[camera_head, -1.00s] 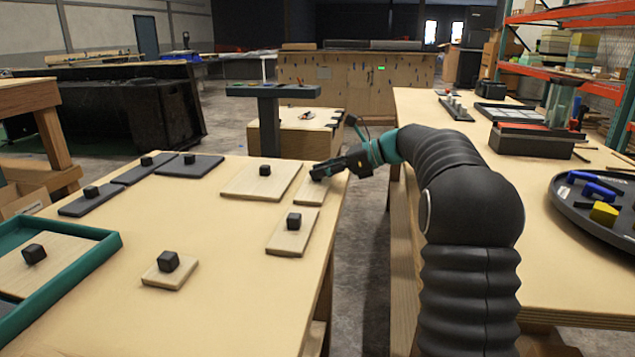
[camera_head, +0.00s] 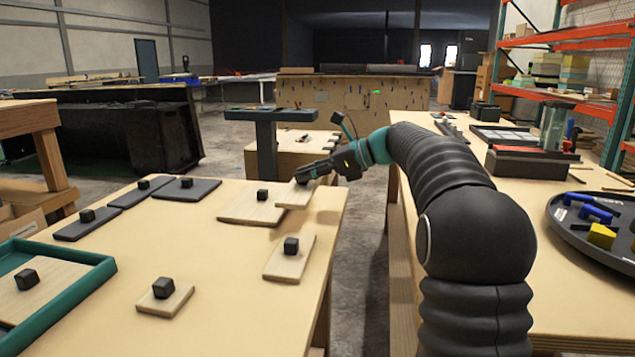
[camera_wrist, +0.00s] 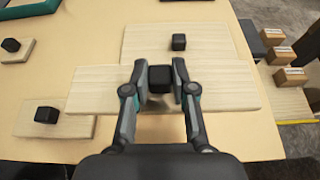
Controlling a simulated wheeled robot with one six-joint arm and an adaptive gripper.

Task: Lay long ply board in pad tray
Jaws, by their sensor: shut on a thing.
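My gripper (camera_head: 303,178) is shut on the black knob of a long, narrow ply board (camera_head: 296,196). The board is raised a little above the table near its right edge. In the wrist view, my gripper (camera_wrist: 159,76) has one finger on each side of the knob, and the long board (camera_wrist: 235,94) runs crosswise below. It partly covers a wider ply board (camera_head: 245,212) beside it. The teal-rimmed pad tray (camera_head: 101,272) is at the table's left front and holds a ply board (camera_head: 48,290) with a black knob.
Another ply board (camera_head: 288,262) and a small one (camera_head: 165,303) lie towards the front. Several dark knobbed boards (camera_head: 187,193) lie at the back left. Bare table (camera_head: 165,240) lies between the tray and the held board. A dark stand (camera_head: 266,140) rises behind the table.

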